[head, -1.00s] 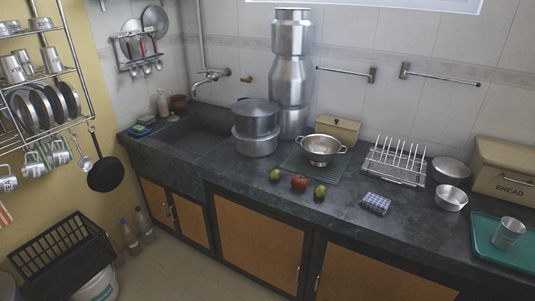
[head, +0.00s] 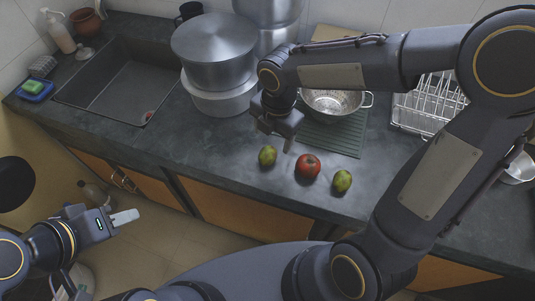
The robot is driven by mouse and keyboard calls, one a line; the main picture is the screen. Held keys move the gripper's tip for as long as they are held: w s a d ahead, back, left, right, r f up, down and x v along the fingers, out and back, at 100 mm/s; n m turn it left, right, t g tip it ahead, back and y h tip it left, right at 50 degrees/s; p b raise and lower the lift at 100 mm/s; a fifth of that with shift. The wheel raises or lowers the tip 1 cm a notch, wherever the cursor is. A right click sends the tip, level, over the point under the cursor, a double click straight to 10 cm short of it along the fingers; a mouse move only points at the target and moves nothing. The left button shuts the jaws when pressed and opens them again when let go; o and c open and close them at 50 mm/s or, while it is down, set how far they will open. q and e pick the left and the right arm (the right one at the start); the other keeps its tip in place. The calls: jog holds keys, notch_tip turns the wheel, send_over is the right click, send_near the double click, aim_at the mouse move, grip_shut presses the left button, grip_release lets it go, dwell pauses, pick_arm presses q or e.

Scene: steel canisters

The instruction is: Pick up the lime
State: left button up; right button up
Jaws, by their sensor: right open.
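Two green fruits lie on the dark counter near its front edge, one at the left (head: 267,156) and one at the right (head: 342,181). Both are mottled green, and I cannot tell which is the lime. A red round fruit (head: 307,166) sits between them. My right gripper (head: 279,138) points down just above and behind the left green fruit, apart from it. It is open and holds nothing that I can see. My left gripper (head: 122,217) is low at the left, in front of the counter and far from the fruits; its jaw opening is unclear.
Large metal pots (head: 215,45) stand left of my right gripper. A colander (head: 334,104) on a dark green mat (head: 335,137) and a dish rack (head: 430,105) are behind the fruits. The sink (head: 112,88) is at the left. The counter left of the fruits is clear.

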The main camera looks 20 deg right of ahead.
aim_at(268, 151)
jog(key=shift+n, duration=0.3)
jog(key=f, duration=0.5)
jog(key=a+f, duration=0.1)
jog(key=f, duration=0.2)
jog(key=shift+w+a+f+b, duration=0.1)
jog(key=shift+w+b, duration=0.05)
jog(key=shift+b, duration=0.2)
jog(key=c, duration=1.1)
